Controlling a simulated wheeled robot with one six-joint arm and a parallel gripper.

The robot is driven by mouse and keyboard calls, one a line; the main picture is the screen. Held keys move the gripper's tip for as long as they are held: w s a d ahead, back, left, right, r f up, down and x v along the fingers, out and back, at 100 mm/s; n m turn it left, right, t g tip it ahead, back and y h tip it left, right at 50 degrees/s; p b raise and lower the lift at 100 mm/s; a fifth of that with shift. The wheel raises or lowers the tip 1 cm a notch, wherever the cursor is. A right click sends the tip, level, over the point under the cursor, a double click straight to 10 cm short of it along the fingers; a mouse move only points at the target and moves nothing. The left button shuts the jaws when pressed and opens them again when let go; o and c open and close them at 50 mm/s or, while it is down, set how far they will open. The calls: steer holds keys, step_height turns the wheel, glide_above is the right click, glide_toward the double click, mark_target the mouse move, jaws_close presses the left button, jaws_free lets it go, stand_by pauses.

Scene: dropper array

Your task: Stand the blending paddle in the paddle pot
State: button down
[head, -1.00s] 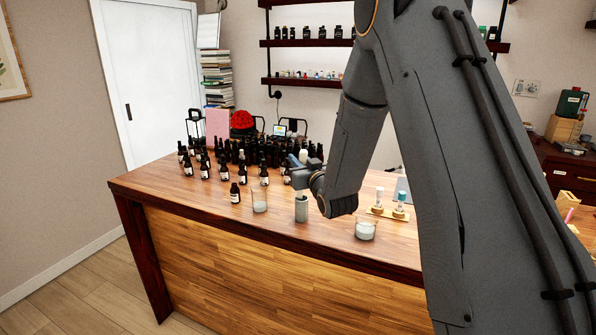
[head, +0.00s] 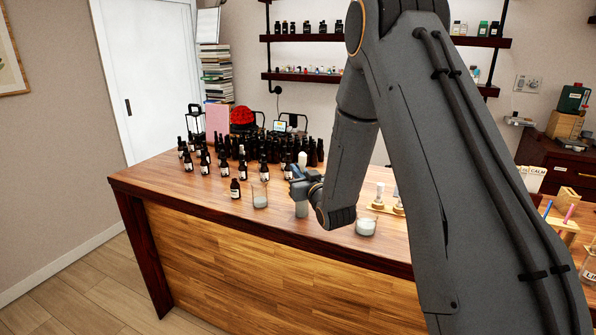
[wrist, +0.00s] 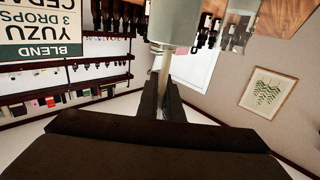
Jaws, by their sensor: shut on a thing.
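The paddle pot (head: 301,210) is a grey-green cylinder near the front edge of the wooden counter, partly covered by my gripper in the head view. My gripper (head: 296,184) is just above the pot there. In the wrist view my gripper (wrist: 165,92) is shut on the blending paddle (wrist: 162,72), a thin pale stick between the dark fingers. The wrist picture looks upside down; the pot (wrist: 174,22) fills its top middle. The stick runs up to the pot's rim; I cannot tell whether its end is inside. The paddle is hard to make out in the head view.
A glass beaker (head: 260,196) stands left of the pot and a low jar (head: 366,226) to the right. Several dark bottles (head: 236,190) crowd behind on the left. A wooden stand (head: 378,206) with small vials is behind the jar. A blend sign (wrist: 40,35) shows in the wrist view.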

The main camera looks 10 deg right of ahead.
steer(key=c, duration=1.6)
jaws_free()
steer(key=shift+c, duration=0.2)
steer(key=shift+r, duration=0.1)
